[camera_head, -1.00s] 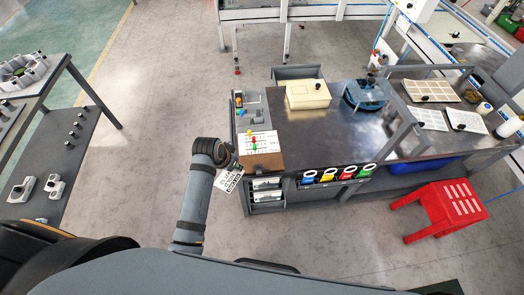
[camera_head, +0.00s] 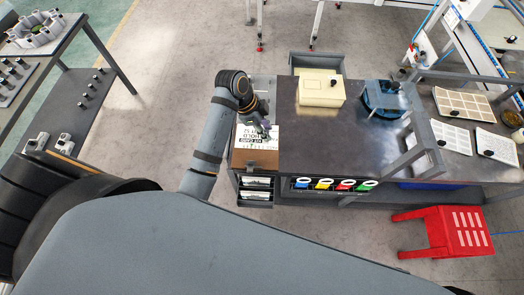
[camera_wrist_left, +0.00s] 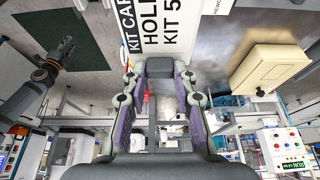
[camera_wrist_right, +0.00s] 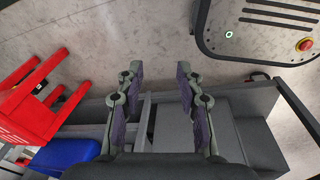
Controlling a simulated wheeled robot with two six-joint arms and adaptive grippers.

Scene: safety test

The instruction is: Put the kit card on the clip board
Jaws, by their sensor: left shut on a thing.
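The kit card (camera_head: 257,137) is a white card with black print in my left gripper (camera_head: 262,124), over the bench's left end. The left wrist view shows the card (camera_wrist_left: 166,28) large beyond the fingertips of the left gripper (camera_wrist_left: 158,68), which is shut on it. A brown board-like surface (camera_head: 254,159) with white paper lies below the card. I cannot tell whether this is the clip board, or whether the card touches it. My right gripper (camera_wrist_right: 157,72) is open and empty in the right wrist view; the head view does not show it.
A beige box (camera_head: 320,90) and a blue round device (camera_head: 384,99) stand on the dark bench (camera_head: 320,150). Coloured bins (camera_head: 323,184) hang at its front. A grey rail post (camera_head: 405,152) rises at right. A red stool (camera_head: 440,230) stands on the floor.

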